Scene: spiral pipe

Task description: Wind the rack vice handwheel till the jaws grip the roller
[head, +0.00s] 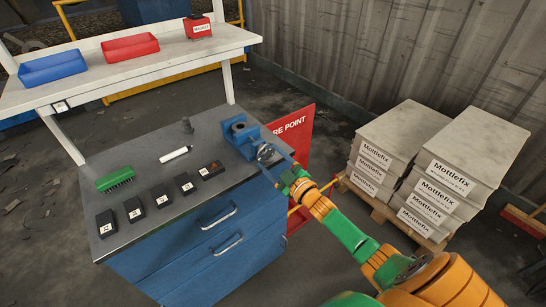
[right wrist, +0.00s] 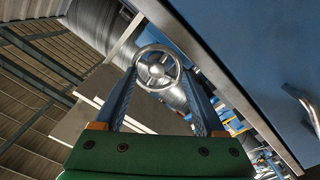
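The blue rack vice (head: 240,137) stands at the right end of the grey bench top. Its metal handwheel (head: 265,152) faces the bench's right front corner. The handwheel also shows in the right wrist view (right wrist: 157,68), with its rim, hub and spokes clear. My right gripper (head: 270,160) is open at the handwheel. In the right wrist view its two blue fingers (right wrist: 160,78) stand apart on either side of the wheel; I cannot tell whether they touch the rim. The jaws and any roller in them are not clear. My left gripper is not in view.
Several black labelled blocks (head: 160,194), a green brush (head: 115,179) and a white cylinder (head: 176,153) lie on the bench (head: 135,219). A shelf (head: 135,68) with blue and red bins stands behind.

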